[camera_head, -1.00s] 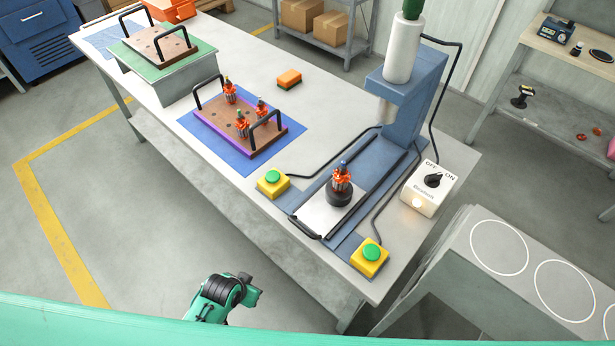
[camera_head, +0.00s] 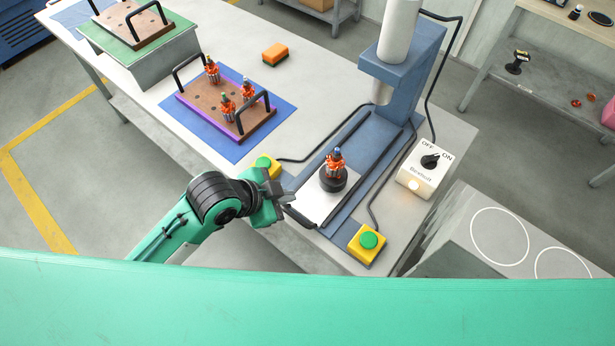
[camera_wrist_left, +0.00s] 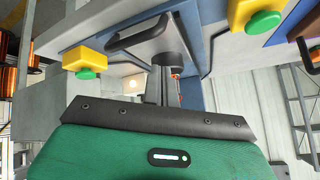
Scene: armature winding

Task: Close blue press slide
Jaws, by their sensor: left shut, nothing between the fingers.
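The blue press (camera_head: 397,100) stands at the near right end of the table. Its slide is a silver plate (camera_head: 314,204) pulled out toward the front, with a black handle (camera_head: 298,216) at its front edge. An orange armature (camera_head: 335,162) stands upright in a black round holder (camera_head: 333,180) on the plate, in front of the press ram. My left gripper (camera_head: 277,198) is shut and empty, just left of the handle. Whether it touches the handle cannot be told. The handle (camera_wrist_left: 137,37) also shows in the left wrist view. My right gripper is not in view.
Yellow boxes with green buttons flank the slide, one (camera_head: 367,243) at right and one (camera_head: 266,166) behind my gripper. A switch box (camera_head: 425,170) stands right of the press. A purple-edged rack (camera_head: 190,100) with several armatures and an orange sponge (camera_head: 275,55) lie farther back.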

